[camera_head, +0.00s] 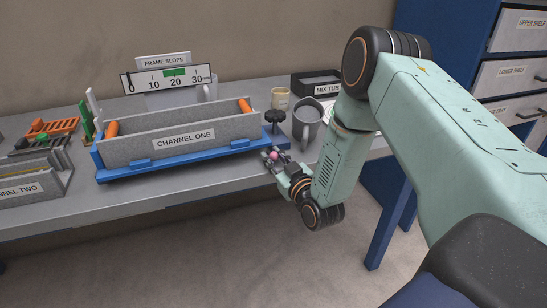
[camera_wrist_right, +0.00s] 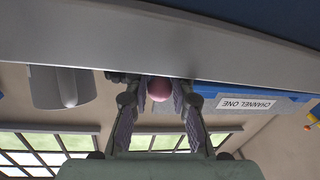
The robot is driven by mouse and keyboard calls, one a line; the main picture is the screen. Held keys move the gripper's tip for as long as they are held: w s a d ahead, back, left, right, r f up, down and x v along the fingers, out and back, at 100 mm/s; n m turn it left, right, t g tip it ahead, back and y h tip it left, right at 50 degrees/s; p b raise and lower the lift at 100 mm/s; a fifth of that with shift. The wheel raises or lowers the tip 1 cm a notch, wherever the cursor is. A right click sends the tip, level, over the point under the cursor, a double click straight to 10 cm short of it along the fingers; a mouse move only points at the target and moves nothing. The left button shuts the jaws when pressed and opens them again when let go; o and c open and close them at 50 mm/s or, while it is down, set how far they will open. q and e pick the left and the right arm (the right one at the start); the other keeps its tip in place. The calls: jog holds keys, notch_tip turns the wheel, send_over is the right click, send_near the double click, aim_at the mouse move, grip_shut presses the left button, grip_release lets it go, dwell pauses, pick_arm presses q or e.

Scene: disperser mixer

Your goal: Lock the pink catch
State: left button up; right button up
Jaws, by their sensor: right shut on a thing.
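The pink catch (camera_head: 273,155) is a small round pink knob at the front edge of the bench, near the right end of the blue channel frame. It also shows in the right wrist view (camera_wrist_right: 160,90), between the two fingers. My right gripper (camera_head: 271,156) is shut on the pink catch, with a finger on either side of it. The catch's mount is mostly hidden by the fingers. My left gripper is not in view.
The grey CHANNEL ONE trough (camera_head: 180,140) sits in a blue frame (camera_head: 180,167) on the bench (camera_head: 100,205). A black knob (camera_head: 275,117), a grey jug (camera_head: 307,122) and a beige cup (camera_head: 280,98) stand close by. A slope scale (camera_head: 168,79) is behind.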

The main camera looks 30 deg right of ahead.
grip_shut()
jog(key=shift+w+a+m+h+b, duration=0.1)
jog(key=shift+a+m+h+b, duration=0.15)
jog(key=shift+m+h+b, duration=0.5)
jog(key=shift+r, duration=0.1)
jog(key=shift+p, duration=0.3)
jog(key=o, duration=0.9)
grip_release()
jog(key=s, duration=0.4)
jog(key=s+a, duration=0.1)
jog(key=s, duration=0.3)
jog(key=s+a, duration=0.1)
jog(key=s, duration=0.3)
jog(key=shift+a, duration=0.1)
